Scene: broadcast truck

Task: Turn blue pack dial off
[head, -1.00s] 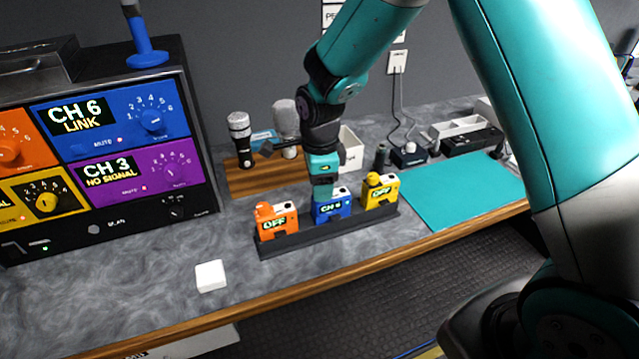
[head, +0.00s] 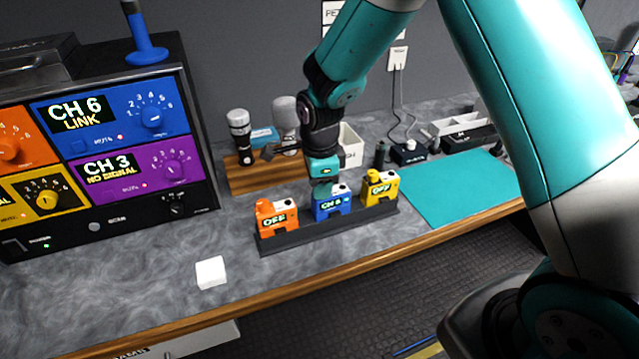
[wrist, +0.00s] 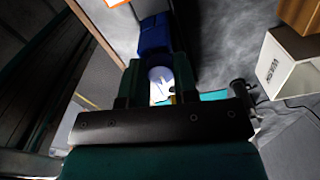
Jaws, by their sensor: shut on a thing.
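The blue pack (head: 331,207) stands upright in the middle of the dark rack (head: 330,230), and its small screen appears to read CH 6. My gripper (head: 327,183) points down at the top of this pack. It is shut on the blue pack's dial, which my fingers mostly hide in the head view. In the wrist view, a pale round dial top (wrist: 160,80) shows between my two fingers, with the blue pack body (wrist: 155,35) beyond it. On the large receiver, the blue panel (head: 112,118) reads CH 6 LINK.
An orange pack (head: 278,219) and a yellow pack (head: 380,188), both reading OFF, stand close on either side. Microphones (head: 240,138) stand on a wooden board behind, near a white box (head: 351,146). A white block (head: 211,272) lies at front left.

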